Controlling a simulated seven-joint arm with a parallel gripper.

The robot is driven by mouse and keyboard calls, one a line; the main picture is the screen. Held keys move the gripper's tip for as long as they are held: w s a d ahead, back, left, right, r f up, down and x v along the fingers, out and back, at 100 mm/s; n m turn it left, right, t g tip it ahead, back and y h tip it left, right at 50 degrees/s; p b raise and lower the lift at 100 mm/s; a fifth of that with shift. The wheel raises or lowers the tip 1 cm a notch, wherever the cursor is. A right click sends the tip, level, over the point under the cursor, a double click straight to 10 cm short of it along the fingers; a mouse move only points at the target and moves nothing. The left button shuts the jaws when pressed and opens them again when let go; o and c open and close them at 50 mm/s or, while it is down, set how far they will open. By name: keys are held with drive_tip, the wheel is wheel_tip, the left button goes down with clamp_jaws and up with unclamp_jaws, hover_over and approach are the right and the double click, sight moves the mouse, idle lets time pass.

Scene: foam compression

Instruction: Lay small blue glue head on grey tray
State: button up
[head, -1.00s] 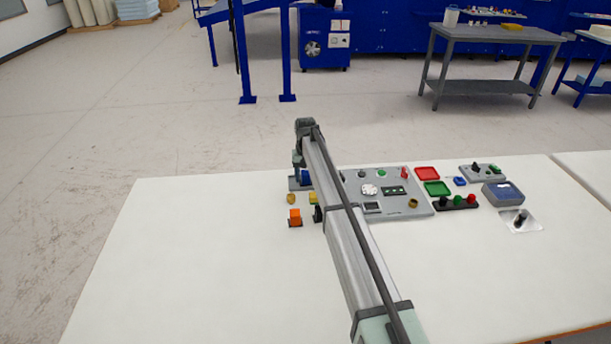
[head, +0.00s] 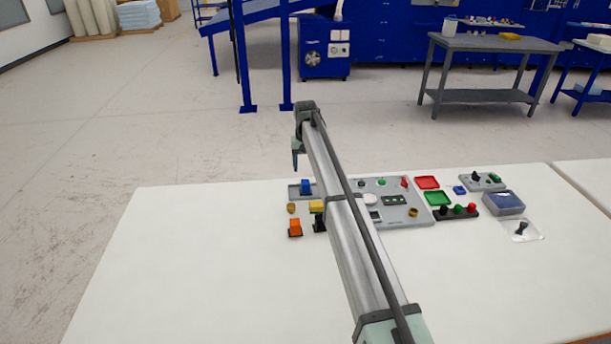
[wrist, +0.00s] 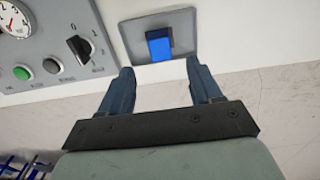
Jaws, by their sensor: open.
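The small blue glue head (head: 306,186) is on the grey tray (head: 293,192) at the back of the table, left of my arm. In the wrist view the blue glue head (wrist: 159,46) sits near the middle of the grey tray (wrist: 184,36), with tray showing around it. My gripper (head: 295,160) is raised above the tray, fingers pointing down. In the wrist view my gripper (wrist: 160,68) is open, its fingers apart and empty, with the blue head beyond the gap and not touched.
The grey control panel (head: 400,214) stands right of the tray, partly behind my arm. An orange block (head: 295,227) and yellow pieces (head: 316,206) lie in front of the tray. The table's left side is clear.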

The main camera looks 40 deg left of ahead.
drive_tip(key=shift+r, duration=1.5)
